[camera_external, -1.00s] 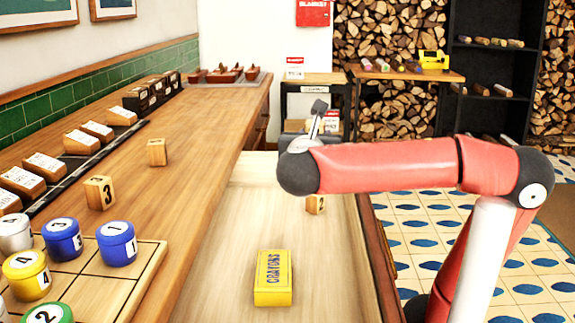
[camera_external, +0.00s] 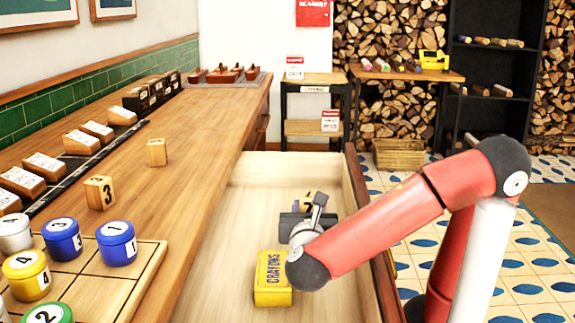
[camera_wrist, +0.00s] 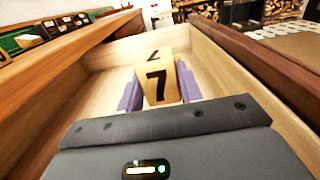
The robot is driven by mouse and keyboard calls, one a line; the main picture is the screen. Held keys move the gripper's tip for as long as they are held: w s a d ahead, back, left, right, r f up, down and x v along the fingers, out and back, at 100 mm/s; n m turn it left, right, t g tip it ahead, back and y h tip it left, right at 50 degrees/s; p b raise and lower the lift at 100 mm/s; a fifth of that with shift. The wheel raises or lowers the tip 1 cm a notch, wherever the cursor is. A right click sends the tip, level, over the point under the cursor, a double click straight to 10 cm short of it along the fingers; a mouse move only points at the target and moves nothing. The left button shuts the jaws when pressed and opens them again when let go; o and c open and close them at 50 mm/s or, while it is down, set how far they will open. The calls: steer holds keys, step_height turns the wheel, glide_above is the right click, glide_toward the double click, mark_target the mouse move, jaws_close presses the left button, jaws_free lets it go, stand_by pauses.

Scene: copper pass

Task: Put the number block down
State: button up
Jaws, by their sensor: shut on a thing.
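The number block (camera_wrist: 159,82) is a pale wooden block with a black 7 on the face toward the wrist camera and another dark mark on top. My gripper (camera_wrist: 160,90) is shut on it, with purple fingers on its left and right sides. In the external view my gripper (camera_external: 308,206) is inside the open wooden drawer (camera_external: 225,225), behind the crayon box. Part of the block (camera_external: 309,197) shows there between the fingers. The block looks upright and low in the drawer. I cannot tell whether its underside touches the floor, as the gripper hides it.
The counter (camera_external: 190,165) at left holds two wooden number blocks (camera_external: 100,192) and several coloured round pieces (camera_external: 117,243). The drawer floor left of the gripper is clear.

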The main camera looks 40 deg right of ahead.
step_height(320, 180, down, 4)
steer(key=shift+f, duration=0.1)
steer(key=shift+f+b, duration=0.4)
steer(key=shift+f, duration=0.15)
steer(key=shift+f, duration=0.1)
steer(key=o, duration=1.1)
steer(key=shift+c, duration=0.2)
